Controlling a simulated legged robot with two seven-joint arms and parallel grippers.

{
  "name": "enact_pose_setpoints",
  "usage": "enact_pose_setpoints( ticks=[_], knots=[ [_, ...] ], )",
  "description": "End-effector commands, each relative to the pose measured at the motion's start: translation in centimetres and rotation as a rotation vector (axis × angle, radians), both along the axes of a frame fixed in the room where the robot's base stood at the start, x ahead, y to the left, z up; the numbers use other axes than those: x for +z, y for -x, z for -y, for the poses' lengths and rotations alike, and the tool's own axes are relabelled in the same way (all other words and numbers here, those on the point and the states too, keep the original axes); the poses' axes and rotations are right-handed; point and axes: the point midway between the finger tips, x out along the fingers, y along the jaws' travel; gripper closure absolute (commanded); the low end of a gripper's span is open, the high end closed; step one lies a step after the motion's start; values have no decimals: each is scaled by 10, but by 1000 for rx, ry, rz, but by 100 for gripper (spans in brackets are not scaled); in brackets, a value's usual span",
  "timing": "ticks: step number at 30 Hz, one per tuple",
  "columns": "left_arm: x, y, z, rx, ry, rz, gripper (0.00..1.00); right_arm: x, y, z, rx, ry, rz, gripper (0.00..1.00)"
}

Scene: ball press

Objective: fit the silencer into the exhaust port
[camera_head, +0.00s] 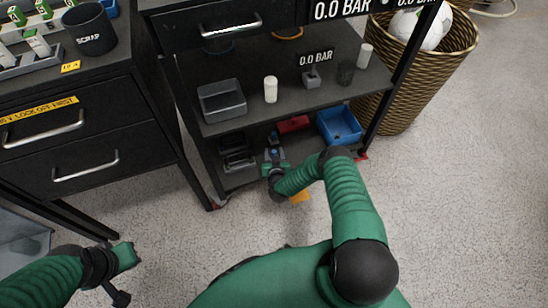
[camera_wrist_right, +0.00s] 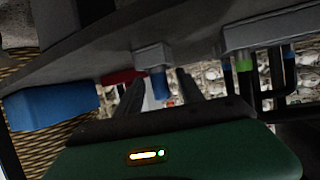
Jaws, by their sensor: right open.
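My right gripper (camera_head: 274,150) reaches into the lower level of the black rack. In the right wrist view its two dark fingers (camera_wrist_right: 160,84) are apart. A short blue cylinder (camera_wrist_right: 160,86) on a grey block (camera_wrist_right: 153,56) shows between or just beyond the fingers; contact cannot be told. I cannot tell whether this is the silencer or the exhaust port. A white cylinder (camera_head: 270,90) stands on the middle shelf, and a second one (camera_head: 366,55) stands farther right. My left gripper (camera_head: 124,257) is over the floor at lower left, its jaw opening unclear.
The middle shelf carries a grey bin (camera_head: 222,101) and a dark cup (camera_head: 346,73). Below are a blue bin (camera_head: 340,126) and a red object (camera_head: 293,124). A wicker basket (camera_head: 425,85) stands right of the rack. A drawer cabinet (camera_head: 85,140) is at left. The right floor is clear.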

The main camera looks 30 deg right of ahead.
Motion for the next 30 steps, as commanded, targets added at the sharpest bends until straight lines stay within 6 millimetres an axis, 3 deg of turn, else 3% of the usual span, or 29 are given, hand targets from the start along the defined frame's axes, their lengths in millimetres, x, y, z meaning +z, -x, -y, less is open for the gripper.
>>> enact_pose_setpoints(
  ticks=[3, 14, 25, 30],
  knots=[
    [1, 0, 0, 0, 0, 0, 100, 1, 0, 0, 0, 0, 0, 55],
    [1, 0, 0, 0, 0, 0, 100, 1, 1, 0, 0, 0, -1, 100],
    [2, 0, 0, 0, 0, 0, 100, 1, 1, 0, 0, 0, -1, 100],
    [8, 0, 0, 0, 0, 0, 100, 10, -3, 3, 2, 1, -1, 100]
  ],
)
